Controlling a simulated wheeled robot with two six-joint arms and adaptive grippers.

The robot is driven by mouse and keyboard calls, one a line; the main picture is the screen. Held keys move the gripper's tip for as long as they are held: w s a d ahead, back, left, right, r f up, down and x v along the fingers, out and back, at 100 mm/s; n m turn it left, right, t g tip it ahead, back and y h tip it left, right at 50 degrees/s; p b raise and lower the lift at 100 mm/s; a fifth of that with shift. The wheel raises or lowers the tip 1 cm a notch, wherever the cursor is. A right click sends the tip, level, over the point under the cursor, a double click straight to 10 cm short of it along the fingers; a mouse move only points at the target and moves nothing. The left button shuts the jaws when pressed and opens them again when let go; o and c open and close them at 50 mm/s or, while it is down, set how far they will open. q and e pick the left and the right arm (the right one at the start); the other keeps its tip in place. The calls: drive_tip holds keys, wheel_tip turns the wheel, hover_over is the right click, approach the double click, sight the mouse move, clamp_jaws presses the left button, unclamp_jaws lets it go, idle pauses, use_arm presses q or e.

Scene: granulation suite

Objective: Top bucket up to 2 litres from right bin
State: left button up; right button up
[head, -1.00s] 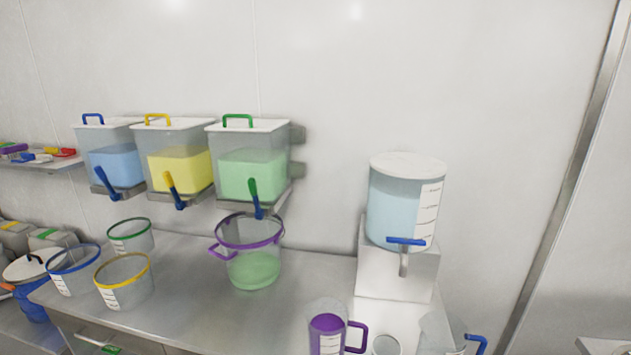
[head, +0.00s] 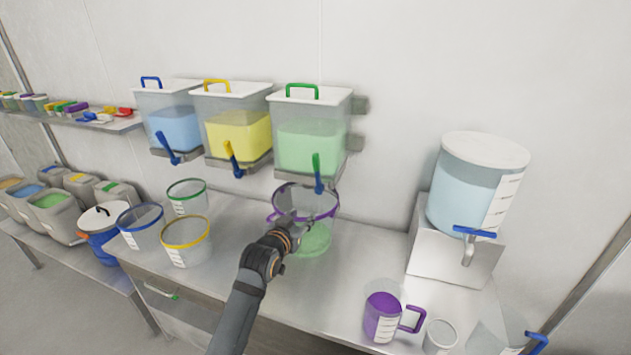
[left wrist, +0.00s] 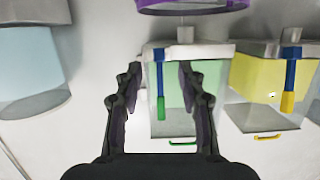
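The right bin (head: 311,142) is clear with a green handle and pale green contents. That view is upside down, with the bin (left wrist: 178,100) beyond the fingers and the bucket rim (left wrist: 190,8) at the top.
A yellow bin (head: 236,130) and a blue bin (head: 172,125) hang left of it. Blue, yellow and green-rimmed buckets (head: 186,242) stand at left. A purple jug (head: 384,316) and a water dispenser (head: 474,190) stand at right. Bare bench (head: 355,268) lies between.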

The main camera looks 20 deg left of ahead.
sight(314, 162)
use_arm(q)
wheel_tip(314, 162, up, 12)
drive_tip(key=w+f+t, duration=0.1)
drive_tip(key=w+t, duration=0.1)
drive_tip(key=t, duration=0.1)
drive_tip(key=w+p, duration=0.1)
drive_tip(key=w, duration=0.4)
drive_tip(key=w+p, duration=0.2)
drive_tip(key=w, duration=0.2)
drive_tip(key=shift+w+d+r, duration=0.2)
drive_tip(key=shift+w, duration=0.7)
drive_tip(key=shift+f, duration=0.1)
clamp_jaws()
